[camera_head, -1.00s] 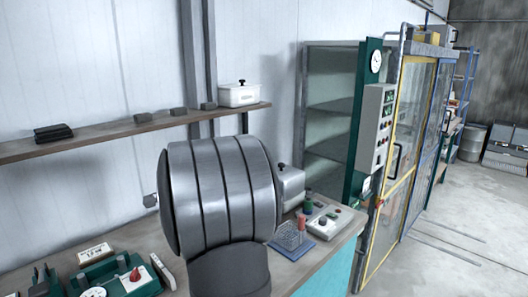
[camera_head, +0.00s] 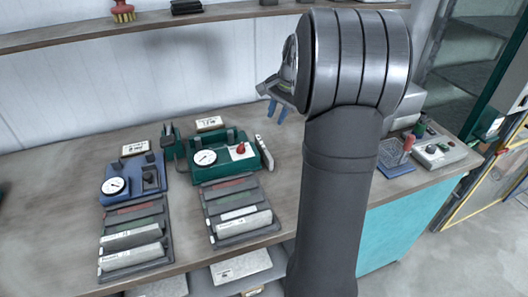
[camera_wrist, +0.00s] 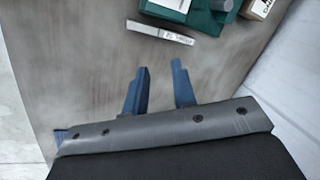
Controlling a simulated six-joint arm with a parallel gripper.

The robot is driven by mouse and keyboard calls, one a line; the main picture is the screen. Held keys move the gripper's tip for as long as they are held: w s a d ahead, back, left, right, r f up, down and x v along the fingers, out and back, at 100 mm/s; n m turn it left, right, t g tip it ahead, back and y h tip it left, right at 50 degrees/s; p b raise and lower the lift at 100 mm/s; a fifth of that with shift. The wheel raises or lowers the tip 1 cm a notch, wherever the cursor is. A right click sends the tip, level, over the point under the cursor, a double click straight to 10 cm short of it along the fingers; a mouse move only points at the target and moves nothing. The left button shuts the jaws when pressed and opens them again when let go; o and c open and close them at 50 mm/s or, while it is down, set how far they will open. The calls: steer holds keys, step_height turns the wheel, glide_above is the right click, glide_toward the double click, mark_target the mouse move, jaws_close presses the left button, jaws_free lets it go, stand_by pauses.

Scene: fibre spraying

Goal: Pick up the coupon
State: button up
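A thin pale strip with a small dark label (camera_head: 264,151), which looks like the coupon, lies on the bench against the right side of the green gauge unit (camera_head: 222,158). In the wrist view the strip (camera_wrist: 160,32) lies beyond my fingertips, apart from them. My gripper (camera_wrist: 160,66) has two blue fingers set apart with bare bench between them; it is open and empty. In the head view my gripper (camera_head: 277,106) is above the back of the bench, up and right of the strip, partly hidden by my arm.
A blue gauge unit (camera_head: 133,181) stands left of the green one. A blue rack (camera_head: 396,170) and a control box (camera_head: 441,153) stand at the right end. Bare bench lies left.

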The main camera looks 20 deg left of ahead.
mark_target(264, 146)
steer(key=w+a+n+h, duration=0.1)
steer(key=a+n+h, duration=0.3)
steer(key=n, duration=0.7)
steer(key=shift+y, duration=0.4)
steer(key=f, duration=0.7)
steer(key=a+f, duration=0.1)
steer(key=f, duration=0.3)
steer(key=shift+w+f, duration=0.15)
steer(key=shift+f, duration=1.4)
steer(key=shift+w+f, duration=0.1)
steer(key=shift+f, duration=1.45)
jaws_close()
